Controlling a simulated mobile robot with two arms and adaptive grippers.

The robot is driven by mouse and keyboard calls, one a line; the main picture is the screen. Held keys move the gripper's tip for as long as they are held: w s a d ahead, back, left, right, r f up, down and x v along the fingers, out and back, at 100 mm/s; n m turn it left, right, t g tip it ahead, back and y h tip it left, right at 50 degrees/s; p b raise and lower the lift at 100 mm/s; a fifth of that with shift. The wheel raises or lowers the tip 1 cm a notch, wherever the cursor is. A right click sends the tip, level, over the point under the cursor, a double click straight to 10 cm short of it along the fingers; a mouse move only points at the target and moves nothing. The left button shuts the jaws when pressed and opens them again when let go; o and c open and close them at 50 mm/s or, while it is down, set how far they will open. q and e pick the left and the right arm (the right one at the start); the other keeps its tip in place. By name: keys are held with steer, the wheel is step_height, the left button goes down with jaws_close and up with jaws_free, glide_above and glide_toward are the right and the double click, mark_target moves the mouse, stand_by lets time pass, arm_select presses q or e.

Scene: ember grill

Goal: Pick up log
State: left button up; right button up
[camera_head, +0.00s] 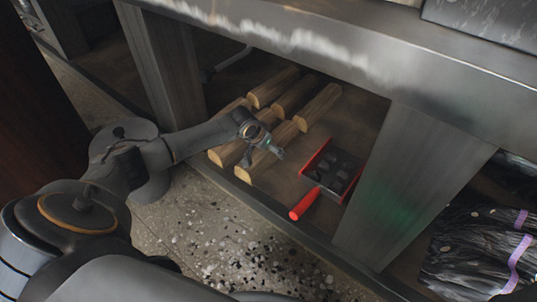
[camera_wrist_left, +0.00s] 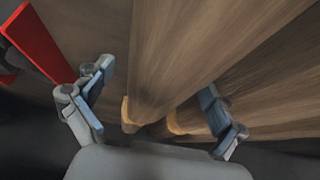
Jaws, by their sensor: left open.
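Several split logs lie on the low shelf under the counter in the head view, with pale cut ends. One log (camera_head: 318,108) is at the right of the back row, and a front log (camera_head: 248,176) lies below my gripper. My left gripper (camera_head: 262,156) is open just over the front logs and partly hides them. In the left wrist view, the fingers of my left gripper (camera_wrist_left: 157,82) are spread, with a log (camera_wrist_left: 170,45) running between them. A second log (camera_wrist_left: 225,60) lies close beside it, near the right finger. I cannot tell whether the fingers touch them.
A red pan (camera_head: 343,158) with dark lumps and a red handle (camera_head: 303,205) sits right of the logs. A shelf post (camera_head: 410,180) and the counter edge (camera_head: 330,55) bound the opening. Dark bags (camera_head: 485,245) lie at the right.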

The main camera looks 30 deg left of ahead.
arm_select(q)
steer(key=c, duration=1.7)
steer(key=shift+w+r, duration=0.1)
steer(key=shift+r, duration=0.05)
steer(key=shift+c, duration=1.2)
